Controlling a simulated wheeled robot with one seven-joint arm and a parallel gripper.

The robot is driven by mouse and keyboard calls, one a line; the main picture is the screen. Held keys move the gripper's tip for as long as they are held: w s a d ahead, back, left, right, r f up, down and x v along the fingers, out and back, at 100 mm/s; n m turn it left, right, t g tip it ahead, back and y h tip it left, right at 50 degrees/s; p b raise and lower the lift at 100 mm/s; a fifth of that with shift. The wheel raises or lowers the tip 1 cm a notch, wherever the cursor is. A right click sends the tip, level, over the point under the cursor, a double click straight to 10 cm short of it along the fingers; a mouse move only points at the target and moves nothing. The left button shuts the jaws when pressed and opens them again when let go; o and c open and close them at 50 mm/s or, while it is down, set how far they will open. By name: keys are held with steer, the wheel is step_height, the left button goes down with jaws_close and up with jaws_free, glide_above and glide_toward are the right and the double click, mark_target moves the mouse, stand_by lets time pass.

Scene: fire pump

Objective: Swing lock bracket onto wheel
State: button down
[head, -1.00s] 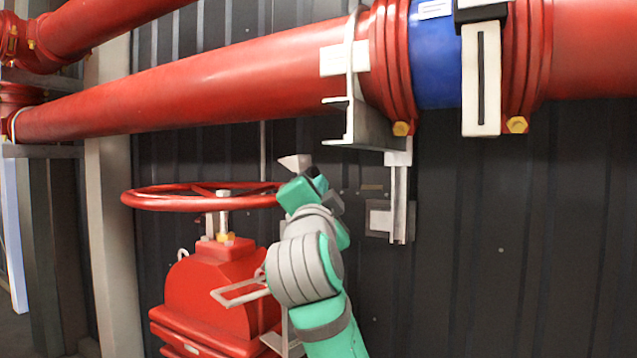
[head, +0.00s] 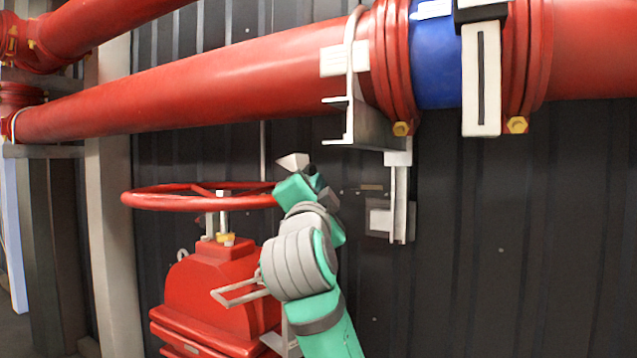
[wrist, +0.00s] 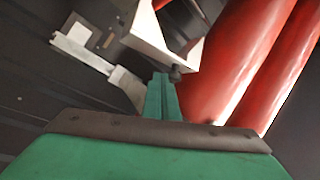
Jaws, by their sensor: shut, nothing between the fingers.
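The red handwheel (head: 150,200) lies flat above the red valve body (head: 210,288) at the left of the head view. A pale, open rectangular loop (head: 237,296), which looks like the lock bracket, sticks out beside the valve body, below the wheel and apart from its rim. My arm partly hides its right end. My gripper (head: 298,184) is at the right side of the wheel, overlapping the rim in the head view; I cannot tell whether they touch. In the wrist view its green fingers (wrist: 163,92) are together and empty. Neither wheel nor loop is clear there.
A large red pipe (head: 200,88) runs above the wheel. A pale pipe support (head: 350,125) and wall bracket (head: 398,200) stand right of my gripper; the support also shows close in the wrist view (wrist: 150,28). A beige post (head: 112,230) stands left. The dark wall right is clear.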

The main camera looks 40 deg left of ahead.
steer(key=shift+a+r, duration=0.15)
steer(key=shift+a, duration=0.35)
stand_by(0.4)
steer(key=shift+w+a, duration=0.15)
steer(key=shift+w+r, duration=0.1)
steer(key=shift+s+a, duration=0.3)
steer(key=shift+a, duration=0.05)
stand_by(0.3)
steer(key=shift+w+a+r, duration=0.25)
steer(key=shift+w+a, duration=0.05)
steer(key=shift+a, duration=0.05)
stand_by(0.9)
steer(key=shift+a, duration=0.1)
